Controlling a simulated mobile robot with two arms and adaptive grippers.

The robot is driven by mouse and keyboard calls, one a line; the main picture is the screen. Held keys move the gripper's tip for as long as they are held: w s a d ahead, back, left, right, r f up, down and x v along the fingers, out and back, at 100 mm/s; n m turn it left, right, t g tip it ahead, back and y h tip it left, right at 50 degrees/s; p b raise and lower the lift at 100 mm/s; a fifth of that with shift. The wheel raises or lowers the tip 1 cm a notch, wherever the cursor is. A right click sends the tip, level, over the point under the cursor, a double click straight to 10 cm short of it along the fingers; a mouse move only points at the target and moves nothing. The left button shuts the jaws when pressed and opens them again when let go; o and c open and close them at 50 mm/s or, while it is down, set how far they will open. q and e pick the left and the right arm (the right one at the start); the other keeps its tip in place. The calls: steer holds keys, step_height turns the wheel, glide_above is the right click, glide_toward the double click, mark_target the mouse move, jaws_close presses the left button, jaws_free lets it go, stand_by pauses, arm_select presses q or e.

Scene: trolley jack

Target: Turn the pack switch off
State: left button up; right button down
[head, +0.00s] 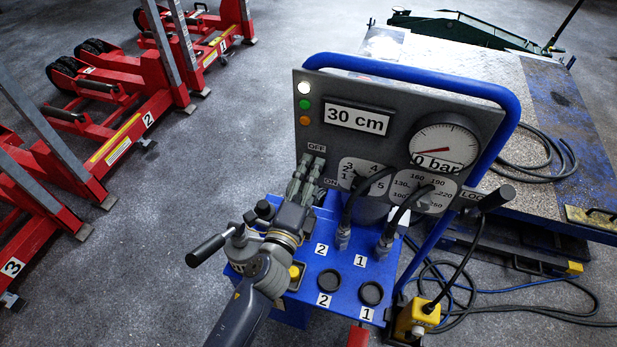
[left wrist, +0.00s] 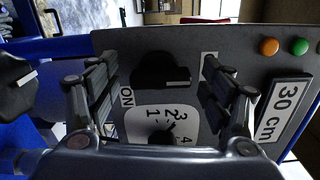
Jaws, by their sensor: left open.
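The pack switch (left wrist: 162,70) is a black knob on the grey panel in the left wrist view, with a pale mark at its lower right. The ON label (left wrist: 127,98) lies on its left; a white label on its right, partly behind a finger, is the OFF label (head: 317,147) in the head view. My left gripper (head: 308,172) is open at the panel, its fingers (left wrist: 160,88) on either side of the switch. I cannot tell whether they touch it. In the head view my gripper hides the switch. My right gripper is not in view.
The panel also carries three lamps, the white one (head: 304,87) bright, a 30 cm display (head: 357,118), a gauge (head: 444,147) and selector dials. A blue tube frame (head: 420,77) borders it. Below is a blue shelf (head: 345,275) with buttons. Red column units (head: 120,110) stand left.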

arm_select(q)
steer(key=v, duration=1.2)
steer(key=shift+s, duration=0.1)
stand_by(0.4)
